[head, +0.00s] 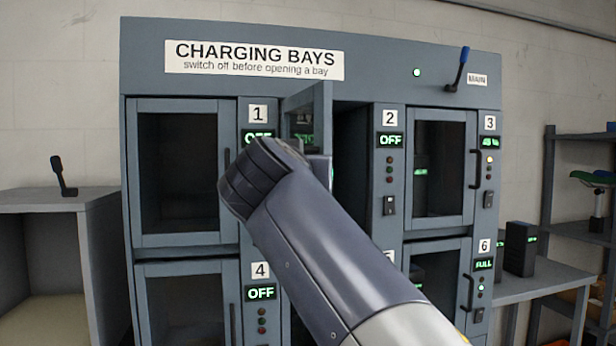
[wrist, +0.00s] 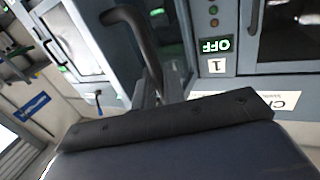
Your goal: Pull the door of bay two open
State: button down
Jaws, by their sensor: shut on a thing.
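The door of bay two (head: 325,115) stands ajar, swung out from the cabinet on its left side. The dark inside of bay two (head: 351,160) shows to its right. The bay two label and its display (head: 390,141) reading OFF are on the right post. In the wrist view, a black bar handle (wrist: 136,40) rises from the edge of my gripper (wrist: 165,117), which is shut on it. The exact contact is hidden by the gripper body. In the head view my arm covers the gripper, the handle and the lower part of the door.
The cabinet (head: 240,40) has several other bays, with their visible doors shut. A blue-handled main lever (head: 457,68) is at upper right. A low grey bench (head: 50,200) stands left; a table with black batteries (head: 521,248) and a shelf (head: 580,137) stand right.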

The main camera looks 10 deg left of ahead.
jog(key=shift+s+a+f+m+g+h+p, duration=0.2)
jog(key=shift+a+m+h+p, duration=0.25)
jog(key=shift+a+h, duration=0.4)
jog(key=shift+s+a+f+m+h+p, duration=0.1)
jog(key=shift+s+a+m+h+p, duration=0.25)
jog(key=shift+a+m+h, duration=0.4)
jog(key=shift+s+a+f+m+g+h+p, duration=0.1)
jog(key=shift+s+a+m+h+p, duration=0.2)
jog(key=shift+a+h, duration=0.55)
jog(key=shift+a+y, duration=0.2)
jog(key=shift+y, duration=0.05)
jog(key=c, duration=1.7)
grip_release()
jog(key=shift+s+r, duration=0.15)
jog(key=shift+o, duration=1)
jog(key=shift+r, duration=0.1)
jog(key=s+a, duration=0.2)
jog(key=s, duration=0.8)
jog(key=shift+s, duration=0.3)
